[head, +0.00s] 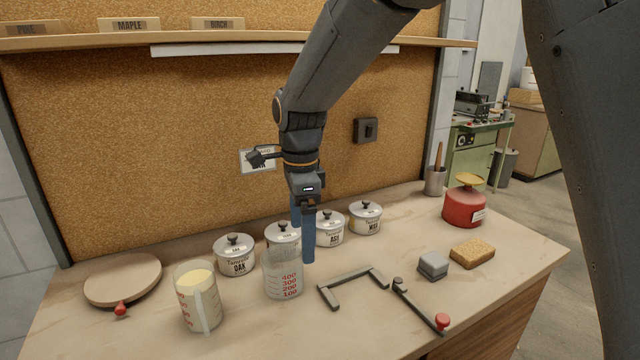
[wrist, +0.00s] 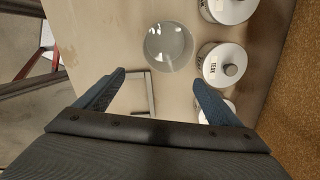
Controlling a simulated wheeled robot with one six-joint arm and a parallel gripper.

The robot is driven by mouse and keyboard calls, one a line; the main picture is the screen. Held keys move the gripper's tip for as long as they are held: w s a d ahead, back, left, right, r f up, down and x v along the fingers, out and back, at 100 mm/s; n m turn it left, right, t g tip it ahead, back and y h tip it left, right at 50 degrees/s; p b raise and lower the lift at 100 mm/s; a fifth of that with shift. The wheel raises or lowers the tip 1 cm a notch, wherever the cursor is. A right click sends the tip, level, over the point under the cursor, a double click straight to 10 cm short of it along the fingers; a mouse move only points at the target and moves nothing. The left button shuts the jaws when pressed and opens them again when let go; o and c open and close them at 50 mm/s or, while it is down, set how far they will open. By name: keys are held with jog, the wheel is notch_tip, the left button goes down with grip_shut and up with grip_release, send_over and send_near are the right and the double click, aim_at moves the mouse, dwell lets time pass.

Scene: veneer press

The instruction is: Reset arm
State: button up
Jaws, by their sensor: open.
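My gripper (head: 302,235) hangs from my arm with its fingers pointing down, above the bench near the row of tins. It also shows in the wrist view (wrist: 157,92), where its two blue fingers are spread wide with nothing between them. An empty clear measuring beaker (head: 282,275) stands on the bench just left of the fingers in the head view. The beaker also shows in the wrist view (wrist: 168,46), beyond the fingertips. One finger partly hides the tins behind it.
Lidded tins, including an oak one (head: 236,257), line the back.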

aim_at(442, 318)
jog(key=s+d+f+n, duration=0.2)
jog(key=s+d+n, duration=0.2)
jog(key=d, duration=0.5)
jog(key=s+d+f+n+t, duration=0.1)
jog(key=s+d+f+n, duration=0.2)
jog(key=d, duration=0.6)
jog(key=s+d+f+n+t, duration=0.1)
jog(key=s+d+f+n, duration=0.1)
jog(key=s+d+n, duration=0.3)
jog(key=shift+s+d+f+n, duration=0.1)
jog(key=shift+d+n, duration=0.35)
jog(key=shift+d, duration=0.75)
jog(key=shift+s+d+f+n, duration=0.1)
jog(key=shift+d+n, duration=0.35)
jog(key=shift+d, duration=0.75)
jog(key=shift+g, duration=0.8)
jog(key=s, duration=0.1)
jog(key=s+f, duration=0.2)
jog(key=s, duration=0.1)
jog(key=shift+d, duration=0.1)
